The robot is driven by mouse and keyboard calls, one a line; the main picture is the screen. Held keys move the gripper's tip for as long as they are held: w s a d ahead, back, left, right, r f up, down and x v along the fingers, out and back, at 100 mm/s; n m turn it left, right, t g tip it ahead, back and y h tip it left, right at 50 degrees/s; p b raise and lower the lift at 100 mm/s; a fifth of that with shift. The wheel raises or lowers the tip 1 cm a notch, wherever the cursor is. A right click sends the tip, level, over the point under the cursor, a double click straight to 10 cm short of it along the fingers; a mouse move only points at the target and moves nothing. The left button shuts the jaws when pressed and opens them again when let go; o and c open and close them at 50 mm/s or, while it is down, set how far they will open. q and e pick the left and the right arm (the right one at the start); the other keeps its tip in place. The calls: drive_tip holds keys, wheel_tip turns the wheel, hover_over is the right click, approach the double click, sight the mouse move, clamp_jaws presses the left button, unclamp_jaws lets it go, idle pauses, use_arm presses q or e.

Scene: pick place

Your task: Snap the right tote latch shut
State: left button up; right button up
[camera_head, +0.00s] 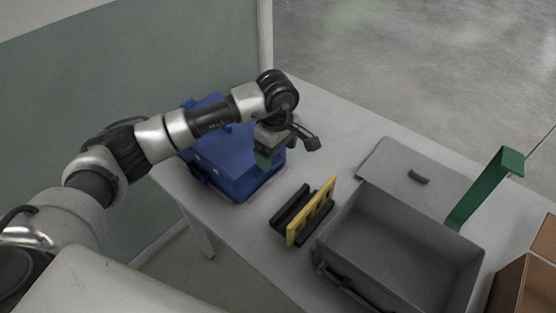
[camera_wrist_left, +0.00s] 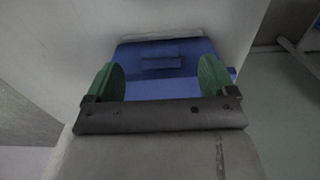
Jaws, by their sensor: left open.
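The blue tote (camera_head: 240,178) stands on the table, its top partly hidden by my left arm. My left gripper (camera_head: 273,160) is open, with green fingers, at the tote's right end in the head view. In the left wrist view the blue tote (camera_wrist_left: 150,90) lies beyond and between the spread fingers, with nothing held. A raised blue tab (camera_wrist_left: 162,62) shows on it; I cannot tell whether this is the right latch or whether it is shut. My right gripper is not in view.
An open grey bin (camera_head: 340,224) stands on the white table (camera_head: 330,130), with a flat grey lid (camera_head: 400,165) behind. A yellow slotted piece (camera_head: 312,212) on a black holder lies beside it. A green bracket (camera_head: 480,190) and a cardboard box (camera_head: 538,270) are at right.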

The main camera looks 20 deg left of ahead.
sight(273, 160)
use_arm(q)
drive_tip(key=shift+f, duration=2.3)
drive_tip(key=c, duration=0.9)
drive_tip(key=shift+w+a+h+b, duration=0.2)
drive_tip(key=shift+a+h+b, duration=0.15)
drive_tip(key=shift+h+b, duration=0.35)
drive_tip(key=shift+a+r+g+h+b, duration=0.2)
drive_tip(key=shift+g+h+b, duration=0.2)
drive_tip(key=shift+b, duration=0.3)
drive_tip(key=shift+r, duration=0.2)
drive_tip(key=o, duration=0.9)
